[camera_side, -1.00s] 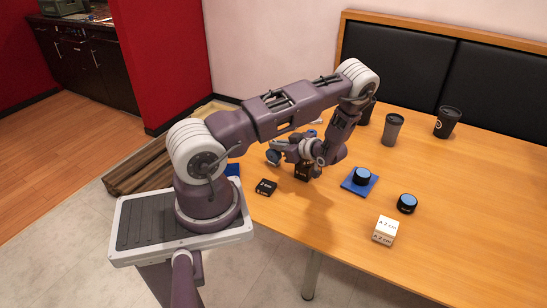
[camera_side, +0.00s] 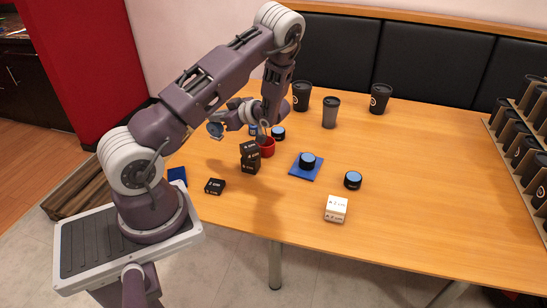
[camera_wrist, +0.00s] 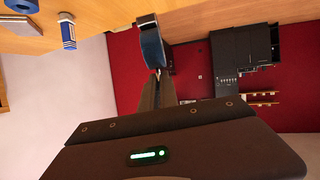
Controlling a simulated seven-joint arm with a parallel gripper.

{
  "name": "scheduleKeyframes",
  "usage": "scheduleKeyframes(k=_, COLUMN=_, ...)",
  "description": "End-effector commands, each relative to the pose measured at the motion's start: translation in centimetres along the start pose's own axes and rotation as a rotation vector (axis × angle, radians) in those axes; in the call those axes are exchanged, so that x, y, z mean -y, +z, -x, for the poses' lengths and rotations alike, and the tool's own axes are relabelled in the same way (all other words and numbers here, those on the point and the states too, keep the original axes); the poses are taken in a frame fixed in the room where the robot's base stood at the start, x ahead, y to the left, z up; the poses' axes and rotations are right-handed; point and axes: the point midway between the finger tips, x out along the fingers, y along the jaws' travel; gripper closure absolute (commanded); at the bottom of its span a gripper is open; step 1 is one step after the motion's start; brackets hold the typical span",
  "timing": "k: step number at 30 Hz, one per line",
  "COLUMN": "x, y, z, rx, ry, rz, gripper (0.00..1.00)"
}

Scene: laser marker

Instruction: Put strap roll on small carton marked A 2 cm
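The white small carton marked A 2 cm (camera_side: 336,208) stands on the table near its front edge, right of my arm in the side view. Nothing rests on its top. My gripper (camera_side: 222,126) is raised over the left part of the table, far from that carton. It is shut on a blue and dark round roll (camera_side: 215,131), apparently the strap roll. In the wrist view the roll (camera_wrist: 152,46) shows nearly edge-on at the tips of my gripper (camera_wrist: 157,75). The finger contact is small and partly dark there.
Black cartons (camera_side: 250,157) (camera_side: 215,186) and a red mug (camera_side: 267,147) stand near my gripper. A blue-topped round item (camera_side: 307,160) sits on a blue mat (camera_side: 305,174); another (camera_side: 352,180) is close behind the white carton. Dark cups (camera_side: 380,98) stand farther back. A rack (camera_side: 525,140) is at right.

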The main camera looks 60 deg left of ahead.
Motion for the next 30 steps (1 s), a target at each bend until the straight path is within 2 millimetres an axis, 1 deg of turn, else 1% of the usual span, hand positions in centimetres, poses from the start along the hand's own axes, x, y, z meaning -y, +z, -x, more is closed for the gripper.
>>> scheduleKeyframes(k=2, x=-0.1, y=-0.1, z=0.1, rx=0.000, ry=0.008, rz=-0.004, gripper=1.00)
scheduleKeyframes(k=5, x=-1.5, y=-0.3, z=0.4, rx=0.008, ry=0.078, rz=-0.035, gripper=1.00)
scheduleKeyframes(k=8, x=-4.4, y=-0.4, z=1.6, rx=0.023, ry=0.235, rz=-0.105, gripper=1.00)
scheduleKeyframes(k=10, x=-6.9, y=-0.1, z=3.0, rx=0.037, ry=0.377, rz=-0.168, gripper=1.00)
scheduleKeyframes(k=12, x=-9.2, y=0.5, z=4.9, rx=0.050, ry=0.525, rz=-0.235, gripper=1.00)
scheduleKeyframes(k=14, x=-10.9, y=1.3, z=7.0, rx=0.061, ry=0.658, rz=-0.293, gripper=1.00)
scheduleKeyframes(k=15, x=-11.9, y=1.9, z=8.5, rx=0.066, ry=0.748, rz=-0.333, gripper=1.00)
scheduleKeyframes(k=17, x=-13.0, y=3.0, z=11.0, rx=0.076, ry=0.886, rz=-0.395, gripper=1.00)
scheduleKeyframes(k=18, x=-13.6, y=3.8, z=12.8, rx=0.082, ry=0.980, rz=-0.437, gripper=1.00)
scheduleKeyframes(k=19, x=-13.9, y=4.3, z=14.3, rx=0.086, ry=1.051, rz=-0.467, gripper=1.00)
scheduleKeyframes(k=20, x=-14.0, y=5.0, z=15.8, rx=0.090, ry=1.124, rz=-0.500, gripper=1.00)
scheduleKeyframes(k=21, x=-14.0, y=5.9, z=17.9, rx=0.097, ry=1.221, rz=-0.543, gripper=1.00)
scheduleKeyframes(k=22, x=-13.8, y=6.5, z=19.6, rx=0.100, ry=1.297, rz=-0.575, gripper=1.00)
scheduleKeyframes(k=23, x=-13.5, y=7.1, z=21.2, rx=0.105, ry=1.371, rz=-0.608, gripper=1.00)
scheduleKeyframes(k=24, x=-12.8, y=7.9, z=23.4, rx=0.109, ry=1.471, rz=-0.649, gripper=1.00)
scheduleKeyframes(k=25, x=-12.2, y=8.4, z=25.0, rx=0.113, ry=1.543, rz=-0.681, gripper=1.00)
scheduleKeyframes(k=26, x=-11.5, y=8.9, z=26.5, rx=0.115, ry=1.615, rz=-0.711, gripper=1.00)
scheduleKeyframes(k=27, x=-10.2, y=9.5, z=28.6, rx=0.119, ry=1.709, rz=-0.752, gripper=1.00)
scheduleKeyframes(k=29, x=-8.2, y=10.2, z=31.4, rx=0.124, ry=1.845, rz=-0.808, gripper=1.00)
scheduleKeyframes(k=30, x=-6.6, y=10.4, z=33.1, rx=0.125, ry=1.931, rz=-0.843, gripper=1.00)
